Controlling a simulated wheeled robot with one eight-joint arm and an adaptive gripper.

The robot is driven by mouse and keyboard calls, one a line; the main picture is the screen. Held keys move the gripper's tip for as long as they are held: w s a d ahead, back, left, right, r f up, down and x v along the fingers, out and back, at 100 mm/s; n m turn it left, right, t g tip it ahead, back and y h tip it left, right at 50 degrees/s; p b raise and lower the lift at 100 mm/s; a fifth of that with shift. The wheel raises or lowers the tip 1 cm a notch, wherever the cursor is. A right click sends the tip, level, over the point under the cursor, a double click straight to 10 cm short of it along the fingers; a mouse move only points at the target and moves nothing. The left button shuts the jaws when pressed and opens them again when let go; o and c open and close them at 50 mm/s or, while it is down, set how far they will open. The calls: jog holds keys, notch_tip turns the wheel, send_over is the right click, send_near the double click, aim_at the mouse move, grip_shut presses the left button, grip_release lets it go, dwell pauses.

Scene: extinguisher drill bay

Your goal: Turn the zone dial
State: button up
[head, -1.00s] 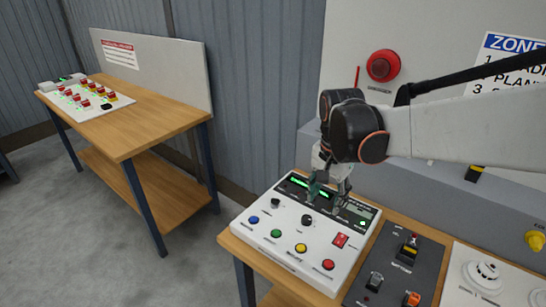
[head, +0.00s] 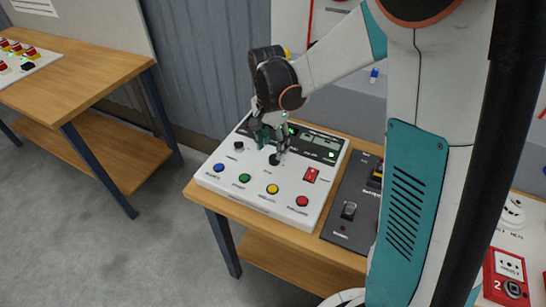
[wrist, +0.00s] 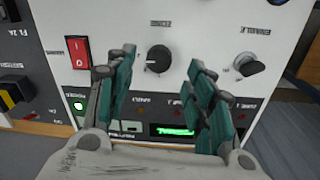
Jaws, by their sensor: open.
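The zone dial (wrist: 158,59) is a round black knob with a white pointer mark on the white control panel (head: 250,197). In the wrist view the label ZONE reads upside down beside it. In the head view the dial (head: 274,159) shows just below my gripper (head: 269,146). My gripper (wrist: 162,75) is open, its two teal fingers apart on either side of the dial in the wrist view. The dial shows clear between the fingertips; I cannot tell the height gap. The fingers partly cover the panel's displays.
Beside the dial are the ENABLE knob (wrist: 249,57) and a red rocker switch (wrist: 77,52). Coloured buttons, such as the yellow one (head: 272,189), line the panel's front. A dark switch panel (head: 345,212) stands to the right. Another wooden table (head: 85,85) is at left.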

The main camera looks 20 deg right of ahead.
aim_at(274, 158)
jog(key=shift+s+f+b, duration=0.15)
jog(key=shift+f+b, duration=0.35)
jog(key=shift+f, duration=1.75)
jog(key=c, duration=1.1)
